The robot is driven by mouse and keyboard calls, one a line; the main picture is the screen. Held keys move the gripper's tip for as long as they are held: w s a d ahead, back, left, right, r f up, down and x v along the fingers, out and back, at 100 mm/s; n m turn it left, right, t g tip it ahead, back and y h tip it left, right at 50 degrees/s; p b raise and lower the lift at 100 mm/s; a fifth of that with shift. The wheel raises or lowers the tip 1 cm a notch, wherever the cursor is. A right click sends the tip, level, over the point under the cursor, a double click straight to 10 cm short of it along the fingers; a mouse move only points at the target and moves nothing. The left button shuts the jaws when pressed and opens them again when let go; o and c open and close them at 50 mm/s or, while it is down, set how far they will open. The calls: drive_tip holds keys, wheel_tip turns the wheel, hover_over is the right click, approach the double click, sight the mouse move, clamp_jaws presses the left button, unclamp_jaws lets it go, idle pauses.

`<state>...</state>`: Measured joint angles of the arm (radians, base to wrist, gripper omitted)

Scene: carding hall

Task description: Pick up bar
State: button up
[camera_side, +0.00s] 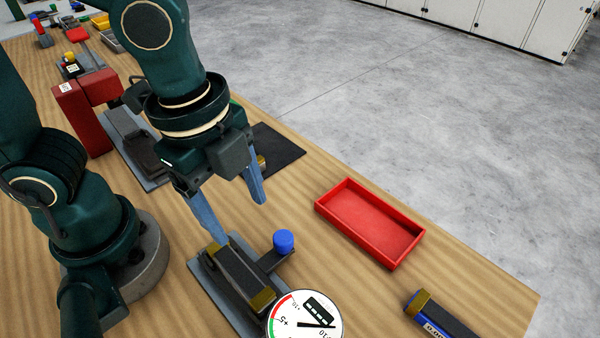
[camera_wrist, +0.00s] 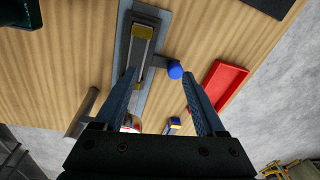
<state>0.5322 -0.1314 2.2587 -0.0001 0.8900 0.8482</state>
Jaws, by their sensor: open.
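A dark bar-shaped piece (camera_side: 238,278) with brass-coloured ends lies lengthwise on a grey base plate (camera_side: 208,287), beside a round dial gauge (camera_side: 305,318). In the wrist view the bar-shaped piece (camera_wrist: 139,60) is upper left of centre, partly behind the left finger. My gripper (camera_side: 241,221) is open and empty, above the far end of this piece; in the wrist view its fingers (camera_wrist: 158,78) stand wide apart. A second dark piece (camera_side: 440,318) with a brass-coloured end and a blue labelled side lies at the lower right, cut by the frame edge.
A blue knob (camera_side: 283,241) stands close to the base plate. An empty red tray (camera_side: 370,222) is to the right. A black mat (camera_side: 280,150) lies behind my gripper, with a small brass-coloured part near it. A red stand (camera_side: 85,115) is at left.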

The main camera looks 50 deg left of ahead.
sight(238, 270)
drive_tip(key=s+d+f+m, duration=0.1)
drive_tip(key=s+d+f+m+g, duration=0.1)
drive_tip(key=s, duration=0.1)
drive_tip(key=shift+f+y, duration=0.3)
drive_tip(key=shift+f, duration=2.5)
drive_tip(key=shift+d, duration=0.1)
clamp_jaws()
